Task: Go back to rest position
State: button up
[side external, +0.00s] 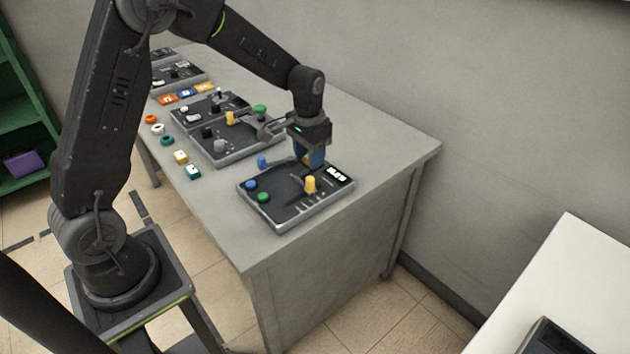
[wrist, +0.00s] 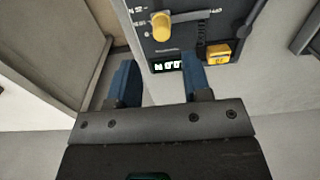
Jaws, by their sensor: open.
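My gripper (side external: 312,160) has blue fingers and hangs above the far edge of the nearest control panel (side external: 288,216) in the side view. In the wrist view the two blue fingers of my gripper (wrist: 159,75) stand apart with nothing between them. The panel's lit display (wrist: 167,65) shows just beyond the gap between the fingers, and it also shows in the side view (side external: 338,172). A yellow knob (side external: 310,184) stands upright on the panel; a yellow knob (wrist: 160,26) also shows in the wrist view. I cannot tell whether the fingertips touch the panel.
The panel sits on a grey table (side external: 385,150). More panels (side external: 222,142) with knobs lie farther back, beside several small coloured rings and blocks (side external: 181,157). A wall stands behind. A white table (side external: 560,290) is at lower right and a green shelf (side external: 22,120) at left.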

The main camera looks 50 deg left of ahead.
jog(key=s+d+r+t, duration=0.2)
jog(key=s+r, duration=0.3)
jog(key=r, duration=0.3)
jog(key=s+d+r+t, duration=0.1)
jog(key=s+r, duration=0.3)
jog(key=s, duration=0.5)
jog(key=s+d+r+t, duration=0.2)
jog(key=s+d+r, duration=0.2)
jog(key=s, duration=0.5)
jog(key=shift+s+d+r+t, duration=0.2)
jog(key=shift+s+r+t, duration=0.1)
jog(key=shift+s+r, duration=0.1)
jog(key=shift+w, duration=0.1)
jog(key=shift+c, duration=0.3)
dwell(3.3)
